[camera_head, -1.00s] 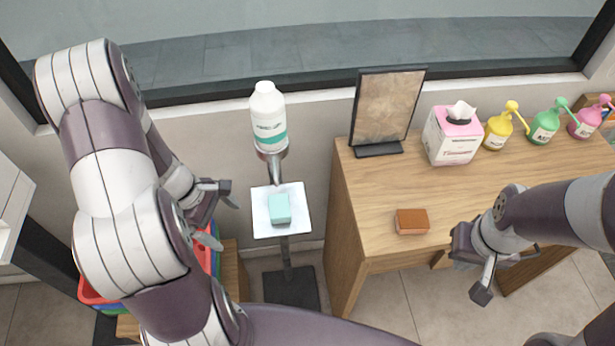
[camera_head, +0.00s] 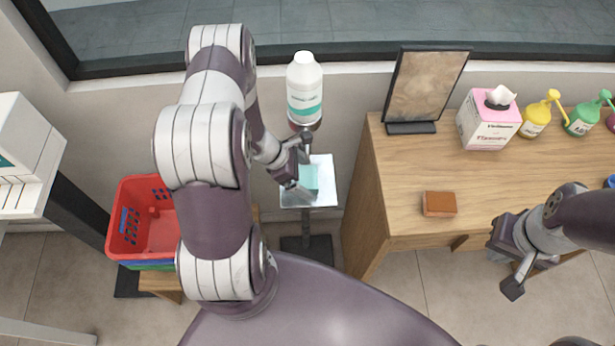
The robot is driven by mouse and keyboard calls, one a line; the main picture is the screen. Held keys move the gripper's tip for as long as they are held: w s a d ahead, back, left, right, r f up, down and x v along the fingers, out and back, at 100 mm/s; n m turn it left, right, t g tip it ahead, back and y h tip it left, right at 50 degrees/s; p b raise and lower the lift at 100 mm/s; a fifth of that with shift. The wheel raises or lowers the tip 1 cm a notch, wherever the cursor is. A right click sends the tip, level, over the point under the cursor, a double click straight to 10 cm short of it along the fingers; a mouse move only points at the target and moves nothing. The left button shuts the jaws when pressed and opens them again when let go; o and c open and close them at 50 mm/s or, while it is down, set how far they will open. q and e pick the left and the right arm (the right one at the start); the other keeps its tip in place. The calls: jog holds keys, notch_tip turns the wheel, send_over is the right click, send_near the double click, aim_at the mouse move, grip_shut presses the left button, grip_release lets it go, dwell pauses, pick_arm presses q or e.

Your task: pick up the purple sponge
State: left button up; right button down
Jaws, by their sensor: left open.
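No purple sponge shows in this view. A teal sponge-like block (camera_head: 311,178) lies on the small white square top of a stand (camera_head: 322,200). My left gripper (camera_head: 306,167) is open at this block, its fingers over or beside it and partly covering it. I cannot tell whether they touch it. An orange-brown block (camera_head: 439,204) lies near the front edge of the wooden counter. My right gripper (camera_head: 526,276) is beside the counter's front edge, right of the orange-brown block. It holds nothing that I can see, and its finger gap is unclear.
A white bottle with a teal band (camera_head: 304,90) stands behind the stand. The wooden counter (camera_head: 400,165) carries a framed board (camera_head: 427,85), a pink tissue box (camera_head: 487,124) and coloured pump bottles (camera_head: 536,118).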

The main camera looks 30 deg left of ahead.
pick_arm(q)
jog(key=shift+w+d+f, duration=0.1)
jog(key=shift+d+f, duration=0.1)
jog(key=shift+f, duration=0.1)
jog(key=shift+a, duration=0.1)
jog(key=c, duration=0.9)
jog(key=shift+c, duration=0.2)
jog(key=shift+r, duration=0.15)
jog(key=shift+r, duration=0.6)
jog(key=shift+a+r+b, duration=0.2)
jog(key=shift+r+b, duration=0.35)
jog(key=shift+r, duration=0.4)
jog(key=s+a+b, duration=0.2)
jog(key=s+a, duration=0.2)
jog(key=a, duration=0.3)
jog(key=s+a+b, duration=0.1)
jog(key=s+a, duration=0.4)
jog(key=a, duration=0.3)
jog(key=shift+s+b, duration=0.25)
jog(key=shift+b, duration=0.15)
